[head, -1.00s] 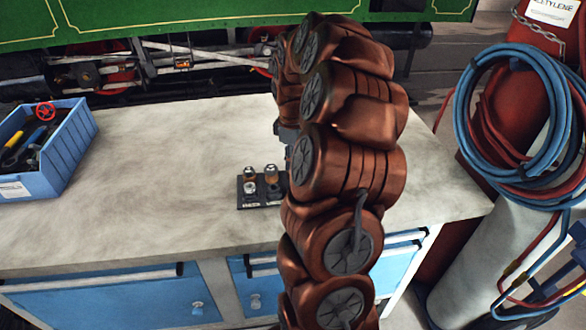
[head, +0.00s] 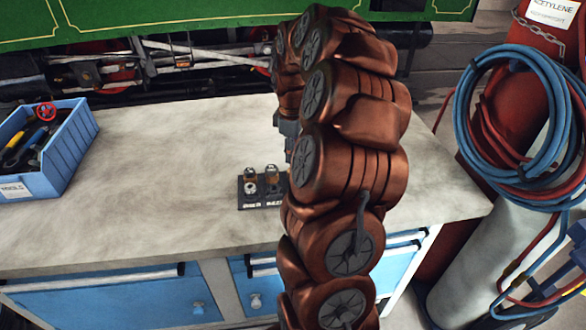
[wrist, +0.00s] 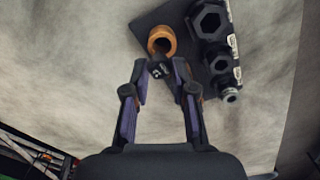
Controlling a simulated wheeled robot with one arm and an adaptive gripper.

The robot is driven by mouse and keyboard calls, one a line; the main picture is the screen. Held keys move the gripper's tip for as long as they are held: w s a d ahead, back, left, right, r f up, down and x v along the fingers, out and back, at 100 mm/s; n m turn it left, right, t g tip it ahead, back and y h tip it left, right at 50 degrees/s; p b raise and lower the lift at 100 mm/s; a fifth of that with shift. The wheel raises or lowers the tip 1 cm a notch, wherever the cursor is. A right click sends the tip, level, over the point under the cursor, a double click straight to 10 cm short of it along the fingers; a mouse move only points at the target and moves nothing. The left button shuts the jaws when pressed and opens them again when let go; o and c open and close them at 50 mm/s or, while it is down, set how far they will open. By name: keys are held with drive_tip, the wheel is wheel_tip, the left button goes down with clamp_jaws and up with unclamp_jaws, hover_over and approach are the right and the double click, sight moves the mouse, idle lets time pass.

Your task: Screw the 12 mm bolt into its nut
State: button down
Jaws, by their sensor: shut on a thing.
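In the wrist view my gripper (wrist: 161,68) has its two fingers closed in on a small dark piece with pale marks (wrist: 160,71), which looks like the bolt's head. Just beyond the fingertips is an orange-brass round piece (wrist: 164,32) with a dark opening, at the corner of a black block (wrist: 182,20). It may be the nut; its size mark is not readable. The held piece is close to this opening, but I cannot tell whether it is inside. In the head view my copper arm hides the fingers, and the block (head: 243,193) stands left of the arm.
The block carries several other pieces, among them a large dark hex piece (wrist: 210,20). The grey bench top (head: 150,170) is clear to the left. A blue bin of tools (head: 72,150) stands at the far left. Hoses (head: 465,120) and a red cylinder are at the right.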

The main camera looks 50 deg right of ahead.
drive_tip(key=shift+r+p, duration=0.45)
drive_tip(key=shift+r, duration=1.5)
